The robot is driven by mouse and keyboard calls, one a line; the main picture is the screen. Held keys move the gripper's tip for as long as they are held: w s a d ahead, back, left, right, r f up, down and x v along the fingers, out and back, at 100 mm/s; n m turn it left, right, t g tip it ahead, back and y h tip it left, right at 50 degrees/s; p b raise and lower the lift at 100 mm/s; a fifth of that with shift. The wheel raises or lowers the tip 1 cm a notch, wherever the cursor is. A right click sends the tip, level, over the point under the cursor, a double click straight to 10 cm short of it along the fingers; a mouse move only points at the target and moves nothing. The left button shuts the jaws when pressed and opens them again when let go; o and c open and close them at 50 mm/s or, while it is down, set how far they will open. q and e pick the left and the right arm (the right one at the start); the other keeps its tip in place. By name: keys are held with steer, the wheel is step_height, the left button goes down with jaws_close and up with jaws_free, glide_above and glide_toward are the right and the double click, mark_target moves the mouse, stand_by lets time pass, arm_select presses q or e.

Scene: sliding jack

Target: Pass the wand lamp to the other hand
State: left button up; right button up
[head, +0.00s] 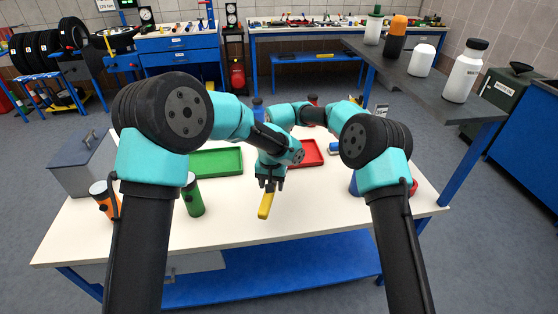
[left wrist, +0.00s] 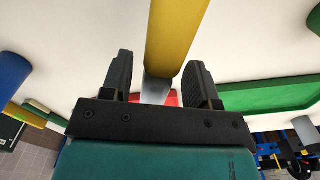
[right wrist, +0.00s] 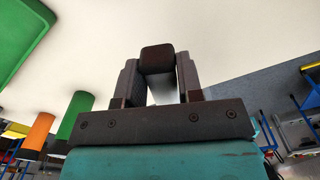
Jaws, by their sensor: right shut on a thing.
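The wand lamp (head: 265,206) is a yellow bar that juts toward me from the gripper fingers over the table in the head view. In the left wrist view its yellow body (left wrist: 178,35) crosses beyond the fingertips, with a paler grey part below. My left gripper (left wrist: 160,78) is open, its fingers apart on either side of the wand. My right gripper (right wrist: 159,78) is shut on a dark, square-ended piece (right wrist: 157,58), which I take as the wand's shaded end. The arms overlap in the head view and hide part of the hold.
A green tray (head: 216,163) and a red tray (head: 312,152) lie behind the grippers. A green bottle (head: 193,197) and an orange bottle (head: 103,198) stand to the left. A grey box (head: 80,165) stands at the left edge. The front middle of the white table (head: 300,215) is clear.

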arm_select(q)
steer(key=shift+o, duration=0.6)
step_height(320, 180, up, 12)
stand_by(0.5)
